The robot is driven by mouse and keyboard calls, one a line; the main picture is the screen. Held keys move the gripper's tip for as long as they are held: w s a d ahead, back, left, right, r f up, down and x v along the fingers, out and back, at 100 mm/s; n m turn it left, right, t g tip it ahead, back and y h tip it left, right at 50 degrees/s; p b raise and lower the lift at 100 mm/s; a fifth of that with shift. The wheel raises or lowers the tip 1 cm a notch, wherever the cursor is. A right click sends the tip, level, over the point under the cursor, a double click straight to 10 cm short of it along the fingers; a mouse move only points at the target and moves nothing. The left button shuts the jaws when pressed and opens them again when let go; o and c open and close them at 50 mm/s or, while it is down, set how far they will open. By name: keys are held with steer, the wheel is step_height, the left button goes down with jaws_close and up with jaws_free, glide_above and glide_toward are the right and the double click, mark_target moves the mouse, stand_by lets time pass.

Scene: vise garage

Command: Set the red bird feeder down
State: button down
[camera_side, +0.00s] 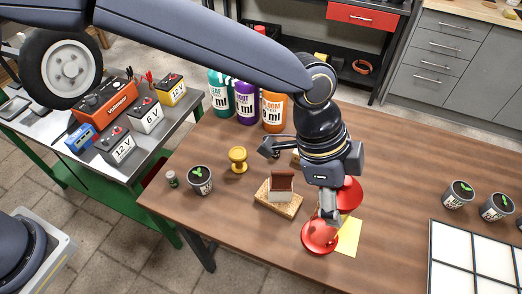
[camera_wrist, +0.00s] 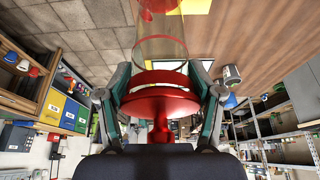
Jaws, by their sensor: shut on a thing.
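The red bird feeder has two red discs with a clear tube between them. In the side view its lower red disc (camera_side: 319,237) is at the front of the wooden table, and its other red disc (camera_side: 349,194) is partly behind my gripper (camera_side: 331,212). The feeder looks tilted, and I cannot tell whether it touches the table. In the wrist view a red disc of the feeder (camera_wrist: 160,102) is between the two fingers of my gripper (camera_wrist: 160,92), which is shut on it. The clear tube and more red extend towards the top of that view.
A yellow sheet (camera_side: 348,238) lies beside the feeder. A white grid panel (camera_side: 475,262) and pots are right. Bottles (camera_side: 246,103) stand behind.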

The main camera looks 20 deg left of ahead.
mark_target(318, 238)
steer(key=shift+w+d+f, duration=0.35)
steer(key=shift+d+f, duration=0.05)
steer(key=shift+f, duration=0.65)
steer(key=shift+w+d+f, duration=0.3)
steer(key=shift+d+f, duration=0.05)
steer(key=shift+f, duration=0.7)
steer(key=shift+w+d+f, duration=0.35)
steer(key=shift+d+f, duration=0.05)
steer(key=shift+f, duration=0.8)
steer(key=shift+c, duration=0.9)
jaws_free()
